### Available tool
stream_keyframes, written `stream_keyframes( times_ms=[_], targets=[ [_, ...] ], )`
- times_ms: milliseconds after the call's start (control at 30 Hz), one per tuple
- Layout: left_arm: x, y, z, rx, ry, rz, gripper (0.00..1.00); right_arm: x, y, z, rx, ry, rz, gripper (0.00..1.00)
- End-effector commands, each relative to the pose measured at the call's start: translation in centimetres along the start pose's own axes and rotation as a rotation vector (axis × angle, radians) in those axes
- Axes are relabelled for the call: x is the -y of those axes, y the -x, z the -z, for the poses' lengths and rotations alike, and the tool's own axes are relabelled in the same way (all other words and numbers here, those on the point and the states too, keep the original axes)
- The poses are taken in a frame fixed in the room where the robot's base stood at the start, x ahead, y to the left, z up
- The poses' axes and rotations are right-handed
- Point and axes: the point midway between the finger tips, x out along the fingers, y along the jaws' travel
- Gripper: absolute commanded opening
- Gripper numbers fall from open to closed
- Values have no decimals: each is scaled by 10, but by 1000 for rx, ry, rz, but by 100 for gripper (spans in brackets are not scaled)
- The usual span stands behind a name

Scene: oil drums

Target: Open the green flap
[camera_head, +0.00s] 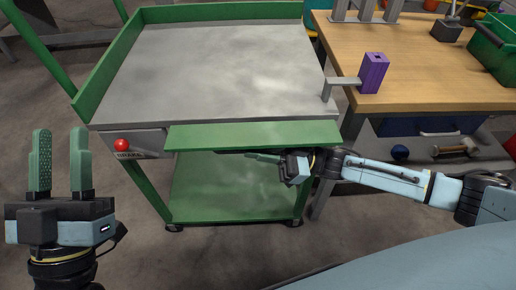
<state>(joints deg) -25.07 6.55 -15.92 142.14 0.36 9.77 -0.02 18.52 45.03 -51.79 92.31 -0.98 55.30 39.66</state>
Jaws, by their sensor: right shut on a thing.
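The green flap (250,135) is a long green panel along the front edge of a grey-topped cart (215,60). It sticks out roughly level with the cart top. My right gripper (262,156) is just under the flap's front edge, right of its middle. Its fingers are partly hidden, and it is shut on the flap's edge as far as I can see. My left gripper (60,165) stands upright and open at the left, empty and apart from the cart. A red knob (122,145) sits on the cart's front, left of the flap.
A wooden workbench (440,65) adjoins the cart at the right, with a purple block (374,72) and a grey bracket (342,85) near its corner. A green crate (495,45) stands at the far right. The cart's lower green shelf (230,190) is empty.

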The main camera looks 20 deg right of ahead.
Motion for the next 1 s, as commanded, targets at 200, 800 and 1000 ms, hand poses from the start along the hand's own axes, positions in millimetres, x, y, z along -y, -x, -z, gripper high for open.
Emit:
stream_keyframes(
  times_ms=[200, 800, 1000],
  targets=[
    [0, 1, 2, -26, 0, 0, 36, 0, 0, -1, -2, 34, 15, 0],
    [0, 0, 3, -30, 0, 0, 36, 0, 0, -1, -2, 37, 16, 33],
    [0, 0, 3, -29, 0, 0, 36, 0, 0, -1, -1, 36, 15, 33]
  ],
)
